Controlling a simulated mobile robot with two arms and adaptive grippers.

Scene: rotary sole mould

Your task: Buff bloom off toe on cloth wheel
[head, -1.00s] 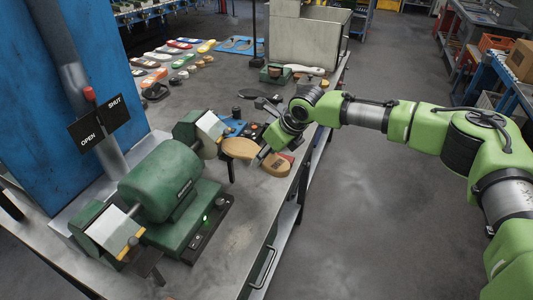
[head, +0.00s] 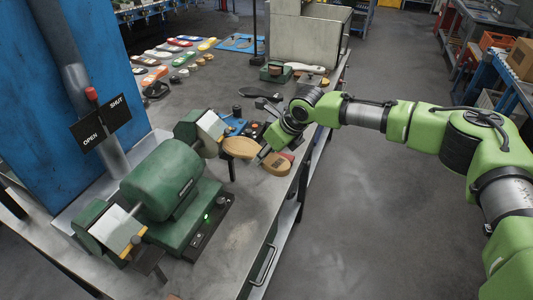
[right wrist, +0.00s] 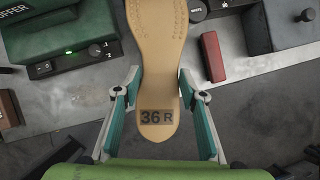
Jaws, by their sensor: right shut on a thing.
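A tan shoe sole (head: 239,147) is held over the bench edge, its toe toward the far wheel of a green buffing machine (head: 163,182). The pale cloth wheel (head: 210,148) shows under its guard. The toe is close to it; I cannot tell whether they touch. My right gripper (head: 269,154) is shut on the sole. In the right wrist view the sole (right wrist: 157,65) lies between the fingers of my gripper (right wrist: 159,86), with the heel end, marked "36 R", toward me. The toe is out of that view. My left gripper is not in view.
The machine's near wheel guard (head: 117,235) stands at lower left. A green lamp (head: 207,217) is lit on its base. A blue cabinet with an OPEN/SHUT sign (head: 99,124) is behind. Several coloured soles lie farther back on the bench (head: 222,85). Open floor lies right.

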